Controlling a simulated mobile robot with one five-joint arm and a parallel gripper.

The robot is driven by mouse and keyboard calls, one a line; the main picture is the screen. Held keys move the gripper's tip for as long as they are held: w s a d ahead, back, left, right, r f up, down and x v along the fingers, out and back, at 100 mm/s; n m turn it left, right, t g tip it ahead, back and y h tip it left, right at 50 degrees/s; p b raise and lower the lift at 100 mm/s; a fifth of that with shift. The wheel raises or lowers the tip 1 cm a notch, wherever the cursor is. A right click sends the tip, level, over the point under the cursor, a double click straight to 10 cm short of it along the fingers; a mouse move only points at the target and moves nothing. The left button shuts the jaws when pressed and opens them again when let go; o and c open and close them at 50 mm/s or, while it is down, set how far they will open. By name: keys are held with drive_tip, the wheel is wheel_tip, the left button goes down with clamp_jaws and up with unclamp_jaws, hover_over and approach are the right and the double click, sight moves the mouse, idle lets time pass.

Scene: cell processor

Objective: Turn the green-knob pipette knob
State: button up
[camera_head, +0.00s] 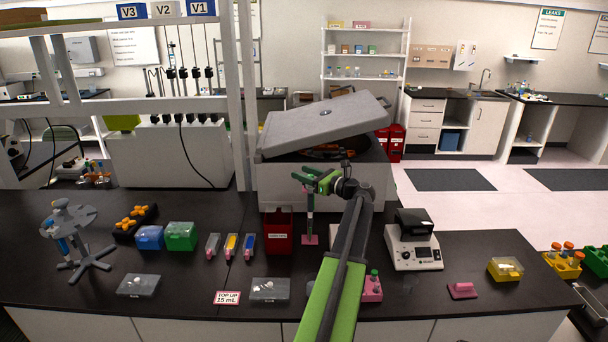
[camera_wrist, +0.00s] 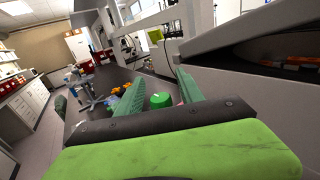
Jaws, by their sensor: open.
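The green-knob pipette (camera_head: 310,222) stands upright on a pink base on the black bench, in front of the grey centrifuge. My gripper (camera_head: 318,181) is at its top end, and its green fingers hide part of the top in the head view. I cannot tell the exact depth between fingertips and knob.
The centrifuge (camera_head: 275,190) with its raised lid is just behind my gripper. A red bin (camera_head: 279,232) stands left of the pipette. A white device (camera_head: 413,248) is to the right. A pink block (camera_head: 372,290) with a green-topped item lies beside my arm.

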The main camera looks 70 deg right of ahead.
drive_tip(key=v, duration=1.7)
drive_tip(key=shift+s, duration=0.2)
drive_tip(key=shift+a, duration=0.15)
